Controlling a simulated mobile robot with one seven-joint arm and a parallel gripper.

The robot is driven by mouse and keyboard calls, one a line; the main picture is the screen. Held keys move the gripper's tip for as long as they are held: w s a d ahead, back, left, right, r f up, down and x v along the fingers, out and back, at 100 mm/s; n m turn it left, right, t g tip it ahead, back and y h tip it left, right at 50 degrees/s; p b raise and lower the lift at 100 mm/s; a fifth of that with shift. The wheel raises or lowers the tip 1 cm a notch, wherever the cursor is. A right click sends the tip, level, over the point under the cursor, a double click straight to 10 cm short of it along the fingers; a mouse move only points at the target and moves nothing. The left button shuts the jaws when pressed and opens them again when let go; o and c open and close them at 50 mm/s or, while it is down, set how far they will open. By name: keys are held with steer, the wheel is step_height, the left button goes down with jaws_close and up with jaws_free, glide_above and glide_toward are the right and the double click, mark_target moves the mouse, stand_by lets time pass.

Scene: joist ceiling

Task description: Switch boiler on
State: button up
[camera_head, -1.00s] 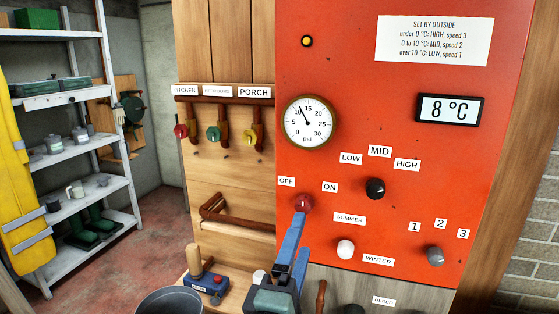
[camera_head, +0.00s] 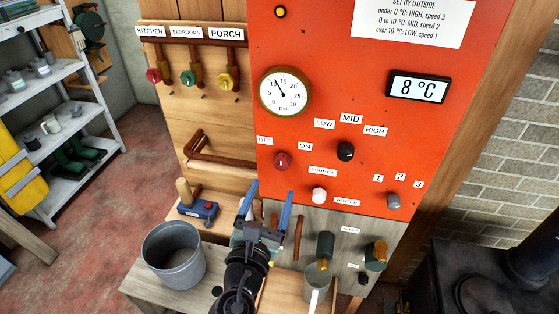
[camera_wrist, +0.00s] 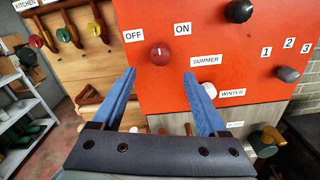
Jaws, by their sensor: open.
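The orange-red boiler panel (camera_head: 330,60) fills the upper middle of the head view. Its round red knob (camera_head: 282,160) sits below the OFF label (camera_head: 265,141) and the ON label (camera_head: 305,146). In the wrist view the red knob (camera_wrist: 161,55) shows a small pale mark; I cannot tell surely which label it points to. My gripper (camera_head: 271,190) is open and empty, its blue fingers below and apart from the knob. In the wrist view my gripper (camera_wrist: 158,75) has its fingertips either side of the knob's line, short of the panel.
A black knob (camera_head: 346,151), a white knob (camera_head: 318,195) and a grey knob (camera_head: 393,201) share the panel. The display (camera_head: 418,87) reads 8 °C. A grey bucket (camera_head: 173,255) stands at lower left, a black stove (camera_head: 490,270) at lower right. Several valves lie below the panel.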

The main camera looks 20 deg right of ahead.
mark_target(281, 168)
steer(key=x, duration=0.9)
jaws_close()
